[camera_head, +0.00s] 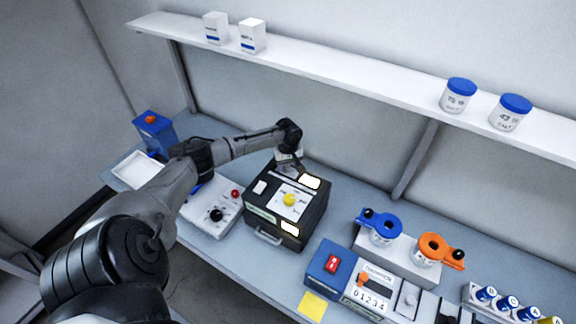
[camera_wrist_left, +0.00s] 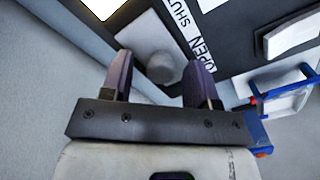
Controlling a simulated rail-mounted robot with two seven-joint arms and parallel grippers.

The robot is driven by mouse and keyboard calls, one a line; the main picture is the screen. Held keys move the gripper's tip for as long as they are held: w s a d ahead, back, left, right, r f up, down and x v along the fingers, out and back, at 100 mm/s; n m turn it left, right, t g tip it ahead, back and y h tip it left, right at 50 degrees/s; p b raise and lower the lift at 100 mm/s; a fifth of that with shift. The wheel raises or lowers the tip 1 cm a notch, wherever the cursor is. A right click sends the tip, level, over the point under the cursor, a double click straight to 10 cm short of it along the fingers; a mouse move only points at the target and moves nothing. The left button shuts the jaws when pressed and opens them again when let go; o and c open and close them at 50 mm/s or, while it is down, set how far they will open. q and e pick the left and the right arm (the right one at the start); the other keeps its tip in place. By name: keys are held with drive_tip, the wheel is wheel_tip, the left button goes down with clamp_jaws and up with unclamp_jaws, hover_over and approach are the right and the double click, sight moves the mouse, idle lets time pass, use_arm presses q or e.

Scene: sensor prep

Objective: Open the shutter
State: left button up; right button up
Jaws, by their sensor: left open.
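The black box (camera_head: 262,212) stands in the middle of the bench, with a yellow round knob (camera_head: 289,200) on a white plate on its top. My left gripper (camera_head: 288,165) is over the back edge of this box, its fingers mostly hidden in the head view. In the left wrist view a dark panel (camera_wrist_left: 235,30) carries the words SHUT and OPEN on a white label (camera_wrist_left: 195,45). A grey rounded knob (camera_wrist_left: 165,70) shows between the open fingers of my left gripper (camera_wrist_left: 158,66). I cannot tell whether the fingers touch it. My right gripper is not in view.
A white control unit (camera_head: 212,212) stands left of the box. A blue box with a red switch (camera_head: 328,265) and a counter unit (camera_head: 368,290) stand to the right. Blue (camera_head: 381,226) and orange (camera_head: 436,248) ring-topped holders stand behind these. A shelf (camera_head: 330,72) runs above.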

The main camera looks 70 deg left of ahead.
sight(288, 166)
use_arm(q)
wheel_tip(288, 166, up, 14)
drive_tip(key=b, duration=0.1)
drive_tip(key=shift+f, duration=0.2)
idle(0.8)
